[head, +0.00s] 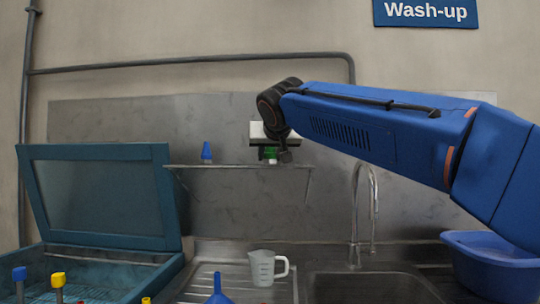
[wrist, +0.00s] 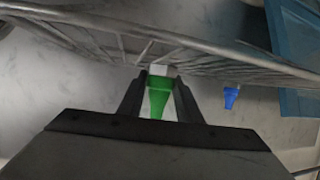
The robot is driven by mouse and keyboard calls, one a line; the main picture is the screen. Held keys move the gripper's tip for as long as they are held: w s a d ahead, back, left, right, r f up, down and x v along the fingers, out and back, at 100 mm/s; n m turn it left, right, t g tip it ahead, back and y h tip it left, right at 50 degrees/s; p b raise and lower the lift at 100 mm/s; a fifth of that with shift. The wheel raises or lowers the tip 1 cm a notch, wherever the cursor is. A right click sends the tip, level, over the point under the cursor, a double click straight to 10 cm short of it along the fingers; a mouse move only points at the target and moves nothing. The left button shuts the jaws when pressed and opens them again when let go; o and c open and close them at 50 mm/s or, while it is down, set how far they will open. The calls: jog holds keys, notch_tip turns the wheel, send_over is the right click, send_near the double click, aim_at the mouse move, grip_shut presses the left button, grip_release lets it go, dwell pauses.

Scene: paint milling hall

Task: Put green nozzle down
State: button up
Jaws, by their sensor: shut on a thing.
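The green nozzle (head: 272,151) is between the fingers of my gripper (head: 271,158), at the level of the thin wall shelf (head: 225,167). In the wrist view the green nozzle (wrist: 157,104) sits between both dark fingers of my gripper (wrist: 158,86), with a pale end at its far side. The wire edge of the shelf (wrist: 95,45) runs close behind it. My gripper is shut on the nozzle. I cannot tell whether the nozzle touches the shelf.
A blue nozzle (head: 206,152) stands on the shelf to the left, with bare shelf between. Below are a measuring jug (head: 262,268), a blue funnel (head: 218,290), a tap (head: 373,200) over the sink, a blue basin (head: 490,262) and an open teal-lidded tank (head: 100,152).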

jog(key=o, duration=1.1)
jog(key=shift+f, duration=0.1)
jog(key=v, duration=1.2)
